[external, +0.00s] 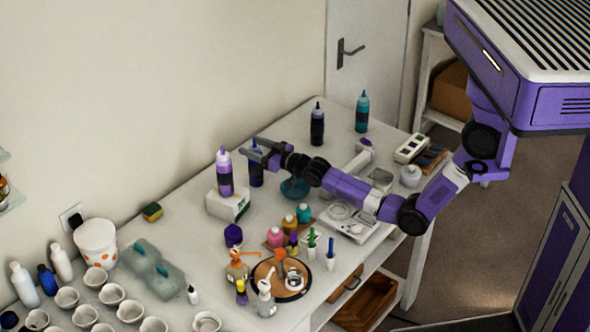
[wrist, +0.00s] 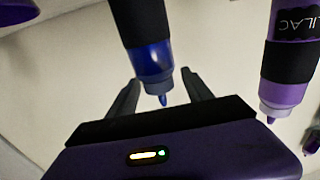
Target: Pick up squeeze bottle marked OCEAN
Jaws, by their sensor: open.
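My gripper (external: 254,149) is open above the table, at the top of a dark blue squeeze bottle (external: 257,174). In the wrist view the blue bottle (wrist: 152,62) appears upside down, its nozzle and collar between my two spread fingers (wrist: 163,92). I cannot tell whether the fingers touch it. Its label is not readable, so I cannot confirm the OCEAN mark. A purple bottle (external: 225,173) stands just left of it; in the wrist view its label reads LILAC (wrist: 289,62). A teal bottle (external: 362,113) and a near-black bottle (external: 317,126) stand at the back, labels unreadable.
The purple bottle stands on a white box (external: 228,206), close to my fingers. Small colored bottles, a round wooden board (external: 292,290) and a white scale-like tray (external: 350,222) crowd the front. Several white cups (external: 111,293) stand at front left.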

